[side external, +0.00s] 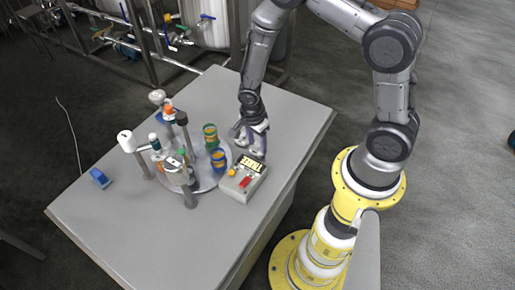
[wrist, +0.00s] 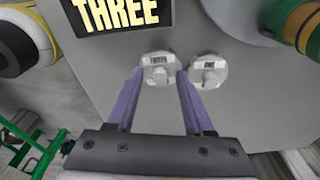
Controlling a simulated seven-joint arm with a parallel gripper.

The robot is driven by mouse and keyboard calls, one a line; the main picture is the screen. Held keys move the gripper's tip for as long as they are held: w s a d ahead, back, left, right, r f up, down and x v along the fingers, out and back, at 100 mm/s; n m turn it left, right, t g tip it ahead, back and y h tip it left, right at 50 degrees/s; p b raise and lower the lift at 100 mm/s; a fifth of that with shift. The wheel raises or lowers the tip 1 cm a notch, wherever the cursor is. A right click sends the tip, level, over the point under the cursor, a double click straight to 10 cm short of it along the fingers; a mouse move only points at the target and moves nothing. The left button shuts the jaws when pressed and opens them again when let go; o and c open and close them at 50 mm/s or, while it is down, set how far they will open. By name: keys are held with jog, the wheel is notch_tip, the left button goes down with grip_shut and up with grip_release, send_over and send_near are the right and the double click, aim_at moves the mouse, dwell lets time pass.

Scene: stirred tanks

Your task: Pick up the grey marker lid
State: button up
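Two small light grey knobbed pieces with dark labels lie on the grey surface in the wrist view: a left piece (wrist: 156,60) and a right piece (wrist: 210,66). I cannot tell for certain which one is the grey marker lid. My gripper (wrist: 160,74) has purple fingers standing apart, with the left piece between or just beyond the tips. Whether the fingers touch it is unclear. The right fingertip is in the narrow gap between the two pieces. In the side external view my gripper (side external: 251,141) points down close to the table, and the pieces are hidden or too small there.
A control box (side external: 243,180) with a lit display reading THREE stands close by; the display (wrist: 122,12) also shows in the wrist view. A round platform (side external: 206,183) with posts, jars and cans is left of my gripper. A blue object (side external: 100,178) lies near the table's left edge.

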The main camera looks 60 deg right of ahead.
grip_shut()
jog(key=shift+r, duration=0.15)
jog(key=shift+r, duration=0.6)
jog(key=s+a+r, duration=0.1)
jog(key=s+r, duration=1.1)
jog(key=s, duration=0.2)
jog(key=w+a+r, duration=0.1)
jog(key=w+a, duration=0.4)
jog(key=w, duration=0.5)
jog(key=w+a+r, duration=0.1)
jog(key=w+a, duration=0.5)
jog(key=w, duration=0.4)
jog(key=shift+w, duration=0.15)
